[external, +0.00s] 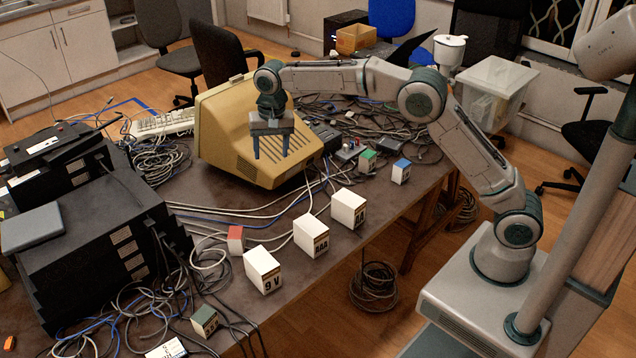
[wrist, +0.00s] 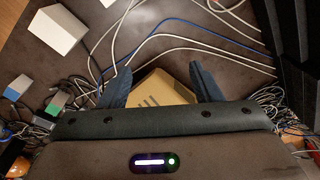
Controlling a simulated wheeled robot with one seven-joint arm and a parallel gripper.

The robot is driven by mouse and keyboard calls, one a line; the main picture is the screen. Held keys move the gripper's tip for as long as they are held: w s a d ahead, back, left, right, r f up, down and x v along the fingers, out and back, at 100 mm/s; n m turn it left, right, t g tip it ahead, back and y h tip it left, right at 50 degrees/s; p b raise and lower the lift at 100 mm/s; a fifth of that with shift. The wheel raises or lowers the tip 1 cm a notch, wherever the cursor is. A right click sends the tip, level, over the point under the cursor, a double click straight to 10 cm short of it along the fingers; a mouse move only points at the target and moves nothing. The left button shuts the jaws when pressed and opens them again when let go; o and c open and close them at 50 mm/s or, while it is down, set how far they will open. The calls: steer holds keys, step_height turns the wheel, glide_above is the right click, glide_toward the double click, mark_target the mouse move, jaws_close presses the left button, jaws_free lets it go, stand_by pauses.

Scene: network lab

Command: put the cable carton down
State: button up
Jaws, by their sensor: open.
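My gripper (external: 271,150) is open and points down, in front of the beige monitor (external: 225,120) and above the table. In the wrist view nothing sits between its fingers (wrist: 161,72); the tan slotted surface beyond them (wrist: 160,90) looks like the monitor's casing. I cannot tell which box is the cable carton. Three white cartons stand upright in a row along the table's near edge: one marked 9 V (external: 262,270), one that seems to read AAA (external: 311,236), and a third (external: 348,208) that is probably the white box in the wrist view (wrist: 58,32).
Smaller boxes with red (external: 235,239), green (external: 367,160) and blue (external: 401,170) tops stand on the table (external: 215,285). Loose cables and black equipment (external: 95,235) crowd the left side. An open cardboard box (external: 356,38) is at the back. Some bare tabletop surrounds the white cartons.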

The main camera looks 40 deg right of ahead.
steer(key=s+d+r+n, duration=0.1)
steer(key=s+d+r, duration=0.1)
steer(key=s+d, duration=0.35)
steer(key=s+d+r+n+t, duration=0.1)
steer(key=s+d+r, duration=0.25)
steer(key=d, duration=0.25)
steer(key=s+d+r+n, duration=0.1)
steer(key=s+d, duration=0.4)
steer(key=s, duration=0.1)
steer(key=s+d+f+n, duration=0.1)
steer(key=s+d+f, duration=0.1)
steer(key=s, duration=0.5)
steer(key=s+d+f+n, duration=0.1)
steer(key=s+d+f, duration=0.1)
steer(key=s+d, duration=0.2)
steer(key=s+d+f+n+t, duration=0.1)
steer(key=s+d+f, duration=0.1)
steer(key=s, duration=0.7)
steer(key=shift+s+d+f, duration=0.25)
steer(key=shift+s+d, duration=0.05)
steer(key=shift+d, duration=0.25)
step_height(320, 180, down, 37)
steer(key=g+b, duration=0.1)
steer(key=b, duration=3.3)
steer(key=shift+w+a+f+n+g, duration=0.15)
steer(key=shift+n+g, duration=0.15)
